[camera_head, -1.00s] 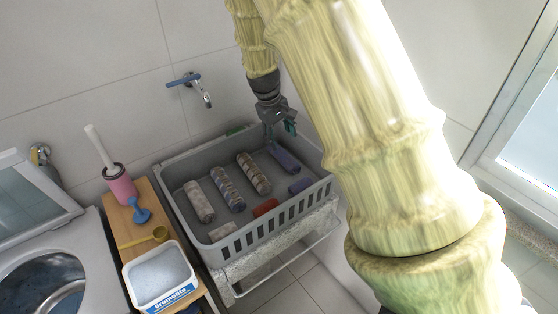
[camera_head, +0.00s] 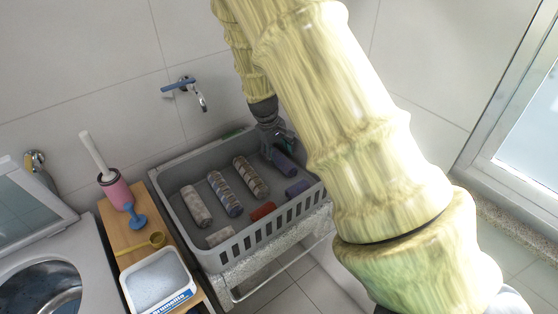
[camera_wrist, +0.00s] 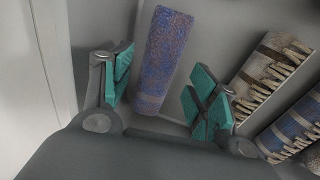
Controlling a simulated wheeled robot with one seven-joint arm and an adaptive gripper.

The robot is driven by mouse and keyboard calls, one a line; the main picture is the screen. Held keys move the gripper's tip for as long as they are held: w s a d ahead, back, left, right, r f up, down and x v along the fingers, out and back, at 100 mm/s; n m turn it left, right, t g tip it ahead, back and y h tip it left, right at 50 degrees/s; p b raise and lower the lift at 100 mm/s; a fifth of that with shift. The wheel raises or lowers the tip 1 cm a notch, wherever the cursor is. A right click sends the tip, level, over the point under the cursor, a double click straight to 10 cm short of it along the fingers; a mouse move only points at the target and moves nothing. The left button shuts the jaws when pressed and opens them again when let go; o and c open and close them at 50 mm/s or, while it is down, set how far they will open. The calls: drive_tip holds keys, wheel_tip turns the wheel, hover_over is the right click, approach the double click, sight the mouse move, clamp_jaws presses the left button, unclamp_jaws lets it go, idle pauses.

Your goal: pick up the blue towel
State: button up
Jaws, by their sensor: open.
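The blue towel (camera_head: 285,164) is a rolled, blue-purple patterned bundle at the back right of the grey basket (camera_head: 243,246). It also shows in the wrist view (camera_wrist: 165,52), lying lengthwise away from the camera. My gripper (camera_head: 277,146) is low in the basket at the towel's far end, and partly hides it in the head view. In the wrist view its teal-padded fingers (camera_wrist: 162,95) are open, with the towel's near end between them. Contact cannot be told.
Rolled towels lie left of it in the basket: a brown striped one (camera_head: 251,177), a blue striped one (camera_head: 225,194) and a beige one (camera_head: 196,206). Small folded cloths, purple (camera_head: 298,187) and red (camera_head: 263,211), lie in front. The basket walls and tap (camera_head: 188,88) are nearby.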

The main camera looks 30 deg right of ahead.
sight(280, 158)
drive_tip(key=shift+p+x, duration=1.1)
drive_tip(key=shift+x, duration=1.3)
drive_tip(key=c, duration=0.8)
